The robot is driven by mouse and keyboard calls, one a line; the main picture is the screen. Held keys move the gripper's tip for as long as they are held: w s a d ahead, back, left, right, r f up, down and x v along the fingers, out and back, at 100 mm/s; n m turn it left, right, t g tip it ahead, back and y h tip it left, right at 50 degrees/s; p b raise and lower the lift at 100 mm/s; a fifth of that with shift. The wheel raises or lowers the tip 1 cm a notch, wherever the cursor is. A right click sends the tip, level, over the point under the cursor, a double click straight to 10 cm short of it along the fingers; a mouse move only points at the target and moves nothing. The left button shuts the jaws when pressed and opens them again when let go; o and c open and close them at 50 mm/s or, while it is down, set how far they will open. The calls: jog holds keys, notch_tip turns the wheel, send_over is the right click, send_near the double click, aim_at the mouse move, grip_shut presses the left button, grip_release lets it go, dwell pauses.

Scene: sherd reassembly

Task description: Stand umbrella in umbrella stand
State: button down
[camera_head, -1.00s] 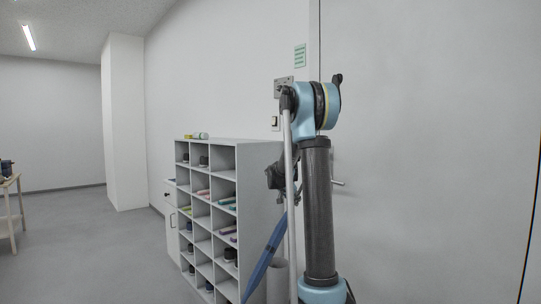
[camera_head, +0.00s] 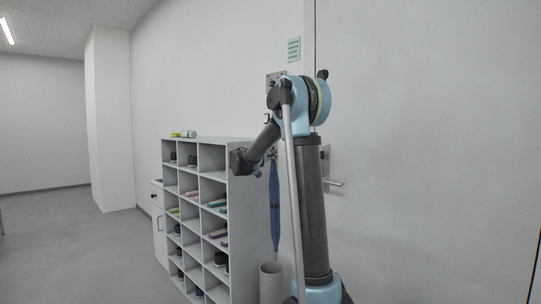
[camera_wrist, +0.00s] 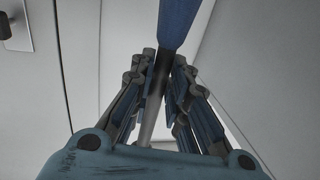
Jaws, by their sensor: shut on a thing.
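The blue umbrella (camera_head: 275,205) hangs nearly upright in the head view, beside the shelf and partly behind my arm. Its thin lower end is just above the rim of the umbrella stand (camera_head: 271,286), a pale grey cylinder on the floor. I cannot tell from this view whether the tip lines up in depth with the opening. In the wrist view my gripper (camera_wrist: 163,70) is shut on the umbrella's shaft, with the blue canopy (camera_wrist: 178,20) above the fingers.
A grey cubby shelf (camera_head: 240,150) with shoes and small items stands left of the umbrella stand. A door with a handle (camera_head: 334,183) is close on the right. A white cabinet (camera_head: 158,225) stands beyond the shelf. The floor (camera_head: 80,255) at left is open.

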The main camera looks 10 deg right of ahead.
aim_at(272, 221)
jog(key=shift+a+f, duration=0.2)
jog(key=shift+f, duration=8.6)
jog(key=shift+a+f, duration=0.2)
jog(key=shift+f, duration=8.6)
jog(key=c, duration=1.5)
grip_release()
jog(key=shift+o, duration=0.2)
jog(key=v, duration=1.2)
